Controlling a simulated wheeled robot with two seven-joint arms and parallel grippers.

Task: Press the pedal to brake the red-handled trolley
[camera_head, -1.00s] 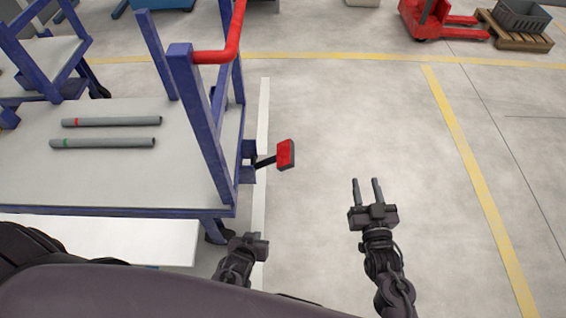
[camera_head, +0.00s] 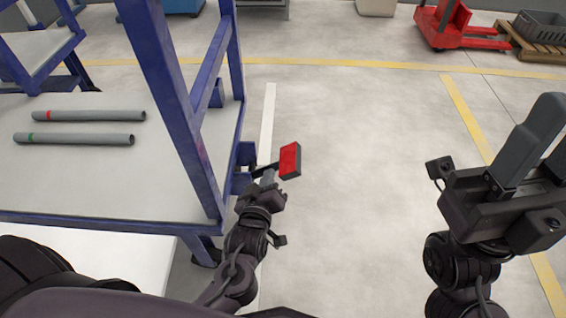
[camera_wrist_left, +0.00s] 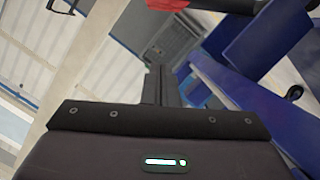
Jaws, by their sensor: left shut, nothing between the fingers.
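The trolley has a blue frame (camera_head: 180,95) and a pale deck (camera_head: 80,185); its red handle is out of the head view. The red pedal (camera_head: 290,160) sticks out on a dark arm from the trolley's right end, tilted. My left gripper (camera_head: 268,176) is shut and empty, its fingertips just left of and below the pedal; I cannot tell if they touch it. In the left wrist view the closed fingers (camera_wrist_left: 156,85) point toward the red pedal (camera_wrist_left: 167,12) at the top edge. My right gripper (camera_head: 545,160) is open and empty at the far right.
Two grey pipes, one with a red band (camera_head: 95,115) and one with a green band (camera_head: 75,139), lie on the deck. A red pallet truck (camera_head: 445,25) and a crate on a pallet (camera_head: 540,35) stand at the back right. The floor right of the pedal is clear.

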